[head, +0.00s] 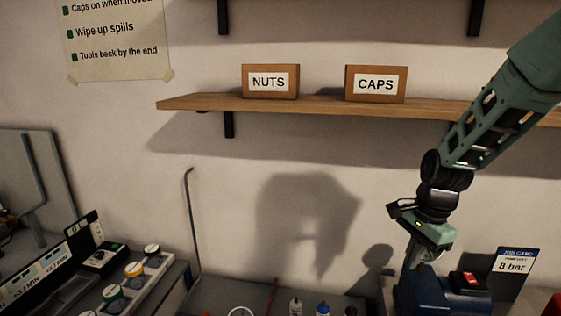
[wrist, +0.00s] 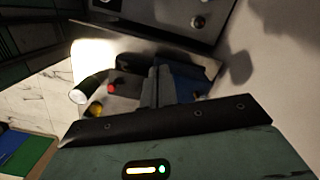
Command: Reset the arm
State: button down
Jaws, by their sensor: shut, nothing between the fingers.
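My gripper (head: 413,262) hangs at the right in the head view, below my green arm, close to a dark blue machine. In the wrist view my gripper (wrist: 158,86) points away from the camera, with its two fingers together. It is shut and holds nothing. The fingertips partly overlap the blue machine behind them, and I cannot tell whether they touch it.
The blue machine (head: 445,296) with a red switch stands below my gripper, beside an "8 bar" card (head: 513,267). A shelf (head: 325,106) bears NUTS (head: 270,82) and CAPS (head: 375,84) boxes.

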jog(key=s+a+n+b, duration=0.4)
jog(key=s+a+n, duration=0.85)
jog(key=a, duration=0.25)
jog(key=s+a+f+n+b, duration=0.1)
jog(key=s+a+n+b, duration=0.1)
jog(key=s+n, duration=0.8)
jog(key=s+a, duration=0.1)
jog(key=s, duration=0.2)
jog(key=shift+h, duration=0.4)
jog(key=shift+f, duration=0.1)
